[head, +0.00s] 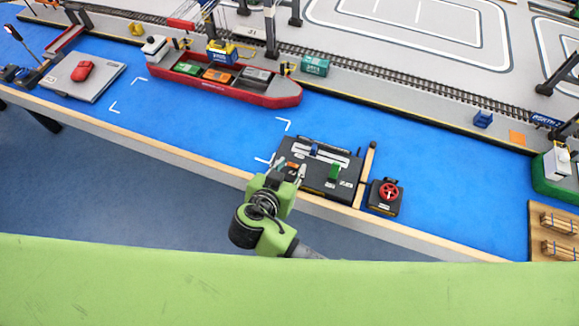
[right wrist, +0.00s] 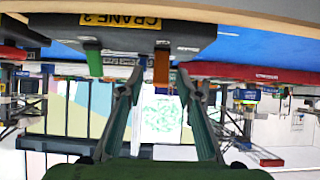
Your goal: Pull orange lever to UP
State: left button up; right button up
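The orange lever (head: 293,165) stands on the left part of the black control box (head: 318,184), beside a blue lever (head: 314,149) and a green lever (head: 334,172). My right gripper (head: 291,169) is at the box's left front, open, with its fingers on either side of the orange lever. In the right wrist view, which looks upside down, the orange lever (right wrist: 161,67) is between the two fingertips (right wrist: 159,76), with visible gaps on both sides. The green lever (right wrist: 94,62) is off to the left there. My left gripper is not in view.
A box with a red wheel (head: 388,192) stands right of the control box, past a wooden strip (head: 365,172). A red ship (head: 230,85) with containers lies behind on the blue surface. A grey plate (head: 82,76) with a red object is far left.

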jog(key=v, duration=1.2)
dwell(3.3)
